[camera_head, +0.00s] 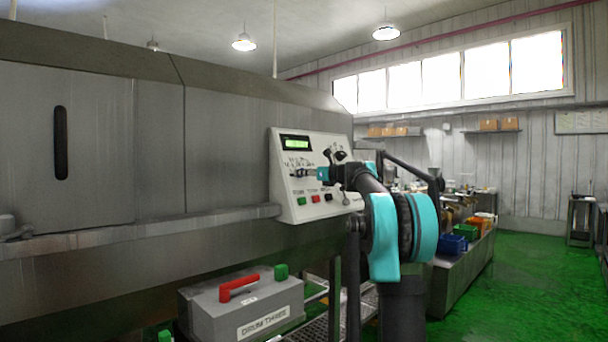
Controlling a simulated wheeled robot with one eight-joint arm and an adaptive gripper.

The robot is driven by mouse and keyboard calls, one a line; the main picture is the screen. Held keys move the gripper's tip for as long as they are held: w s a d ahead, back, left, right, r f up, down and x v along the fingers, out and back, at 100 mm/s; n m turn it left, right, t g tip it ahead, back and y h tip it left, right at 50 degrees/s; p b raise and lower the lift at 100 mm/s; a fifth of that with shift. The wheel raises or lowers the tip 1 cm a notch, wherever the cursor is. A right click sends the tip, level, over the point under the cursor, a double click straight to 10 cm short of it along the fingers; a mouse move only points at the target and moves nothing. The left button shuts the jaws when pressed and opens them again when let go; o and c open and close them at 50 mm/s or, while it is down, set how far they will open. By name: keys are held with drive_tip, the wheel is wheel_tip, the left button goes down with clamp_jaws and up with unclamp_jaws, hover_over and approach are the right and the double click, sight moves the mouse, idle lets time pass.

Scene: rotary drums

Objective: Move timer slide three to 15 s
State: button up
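The white control panel (285,190) is mounted on the grey drum housing, with a lit green display (296,143) near its top. Below the display is a row of small dark scale marks (298,162), too small to read. My gripper (297,174) is at the panel face, just below these marks, with my teal and black arm reaching in from the right. The gripper is small and dark here, so its finger opening and any contact with the slide cannot be made out. The slide's knob and setting cannot be told apart. My arm hides part of the panel's right side.
A grey box labelled "DRUM THREE" (250,303) with a red handle (239,287) stands below. A bench with coloured bins (453,243) is behind my arm; green floor is open at right.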

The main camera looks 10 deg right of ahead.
drive_tip(key=v, duration=1.2)
drive_tip(key=s+a+f+n+g+h, duration=0.15)
drive_tip(key=s+a+f+n, duration=0.35)
drive_tip(key=f, duration=0.6)
drive_tip(key=s+a+f+n+g+h, duration=0.1)
drive_tip(key=s+a+f+n+g, duration=0.3)
drive_tip(key=s+f, duration=0.5)
drive_tip(key=s+a+f+n+g+h, duration=0.1)
drive_tip(key=s+a+f+n+g, duration=0.15)
drive_tip(key=s+f+n, duration=0.65)
drive_tip(key=s+d+f+n+h, duration=0.2)
drive_tip(key=s+f+n, duration=0.1)
drive_tip(key=s+f, duration=0.5)
drive_tip(key=s+d+f+n+g+h, duration=0.1)
drive_tip(key=s+f+n, duration=0.3)
drive_tip(key=s+f, duration=0.4)
drive_tip(key=s+d+f+n+g+h, duration=0.1)
drive_tip(key=s+d+f+n+h, duration=0.1)
drive_tip(key=s+f, duration=0.6)
wheel_tip(320, 180, down, 5)
drive_tip(key=shift+d+r+n+h, duration=0.1)
drive_tip(key=shift+d+n+h, duration=0.25)
drive_tip(key=shift+n+h, duration=0.65)
